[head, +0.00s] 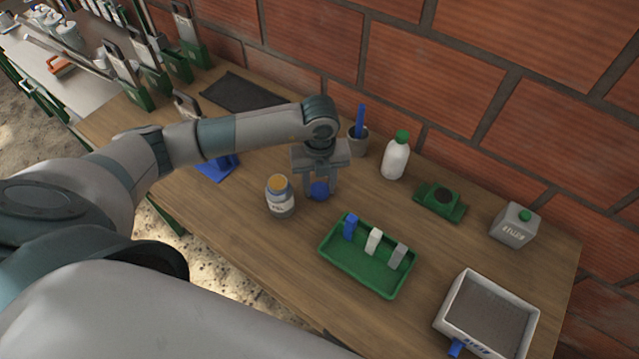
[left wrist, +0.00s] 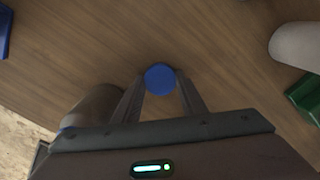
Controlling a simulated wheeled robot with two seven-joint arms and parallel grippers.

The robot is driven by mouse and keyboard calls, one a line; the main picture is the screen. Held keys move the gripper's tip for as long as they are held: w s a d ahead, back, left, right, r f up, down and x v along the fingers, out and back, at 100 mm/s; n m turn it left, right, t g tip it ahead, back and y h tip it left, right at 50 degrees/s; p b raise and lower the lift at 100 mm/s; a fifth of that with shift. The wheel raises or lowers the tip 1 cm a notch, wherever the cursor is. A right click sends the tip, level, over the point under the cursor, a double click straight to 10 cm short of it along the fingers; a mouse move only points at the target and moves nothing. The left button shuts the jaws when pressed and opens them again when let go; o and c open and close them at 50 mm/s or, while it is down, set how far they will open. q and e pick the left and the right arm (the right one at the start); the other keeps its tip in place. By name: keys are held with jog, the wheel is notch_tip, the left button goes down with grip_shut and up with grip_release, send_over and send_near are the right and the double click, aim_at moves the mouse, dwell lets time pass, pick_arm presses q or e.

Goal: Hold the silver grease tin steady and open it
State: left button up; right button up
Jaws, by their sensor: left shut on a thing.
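The silver grease tin (head: 280,202) stands upright on the table, with a pale label and a yellow-orange top face showing. It is partly visible in the left wrist view (left wrist: 92,108), left of my fingers. My left gripper (head: 320,188) points down just right of the tin, apart from it. It is shut on a round blue lid (head: 319,191), which shows as a disc between the fingertips in the left wrist view (left wrist: 160,79). I cannot tell whether the lid touches the table. My right gripper is not in view.
A green tray (head: 352,276) with blue, white and grey pieces lies in front. Behind stand a grey cup (head: 357,142) with a blue handle and a white bottle (head: 396,160). A green block (head: 440,202), grey canister (head: 514,226) and white box (head: 486,313) are to the right.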

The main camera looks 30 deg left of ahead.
aim_at(320, 189)
pick_arm(q)
jog(key=o, duration=1.2)
jog(key=shift+f, duration=0.1)
jog(key=shift+r, duration=0.35)
notch_tip(320, 189, up, 12)
jog(key=b, duration=0.4)
